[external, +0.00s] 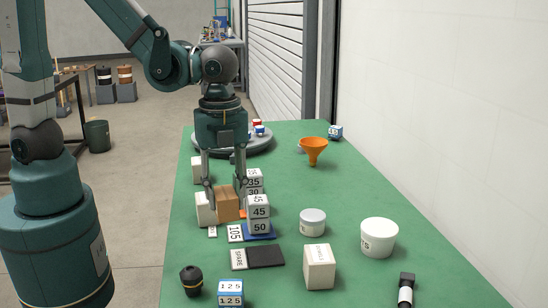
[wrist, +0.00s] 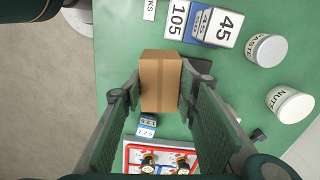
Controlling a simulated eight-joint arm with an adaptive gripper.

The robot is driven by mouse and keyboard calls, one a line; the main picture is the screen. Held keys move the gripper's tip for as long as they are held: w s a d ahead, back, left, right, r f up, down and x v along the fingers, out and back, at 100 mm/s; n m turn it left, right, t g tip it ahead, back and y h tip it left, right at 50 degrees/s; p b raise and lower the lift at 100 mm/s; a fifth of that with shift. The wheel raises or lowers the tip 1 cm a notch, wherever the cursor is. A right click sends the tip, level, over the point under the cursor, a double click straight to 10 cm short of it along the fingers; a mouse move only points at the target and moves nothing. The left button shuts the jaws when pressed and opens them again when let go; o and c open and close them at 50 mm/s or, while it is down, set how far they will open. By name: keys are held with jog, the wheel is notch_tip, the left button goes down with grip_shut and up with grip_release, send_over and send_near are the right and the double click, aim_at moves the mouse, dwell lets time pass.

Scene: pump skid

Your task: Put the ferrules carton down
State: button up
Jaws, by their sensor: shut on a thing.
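A plain brown carton (external: 228,206), which I take to be the ferrules carton though no lettering shows, is between the fingers of my gripper (external: 225,203). In the wrist view the carton (wrist: 160,82) is upright to the picture, with my gripper (wrist: 157,92) shut on its two sides.
Number blocks (external: 259,216) stand close right of the carton on a blue base. A red tray (wrist: 165,157) shows in the wrist view. Green table is clear between these.

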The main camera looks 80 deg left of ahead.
jog(key=w+a+p, duration=0.1)
jog(key=w+a, duration=0.2)
jog(key=w, duration=0.9)
jog(key=w+a+m+p, duration=0.1)
jog(key=w+a, duration=0.2)
jog(key=w, duration=1)
jog(key=w+a+f+p, duration=0.1)
jog(key=w+a, duration=0.2)
jog(key=w, duration=0.9)
jog(key=shift+w+m, duration=0.15)
jog(key=shift+m, duration=0.15)
jog(key=shift+a+f, duration=0.1)
jog(key=shift+f, duration=3.05)
jog(key=shift+f, duration=0.1)
jog(key=shift+f, duration=1.75)
jog(key=shift+f+b, duration=0.15)
jog(key=shift+b, duration=0.25)
jog(key=o, duration=0.9)
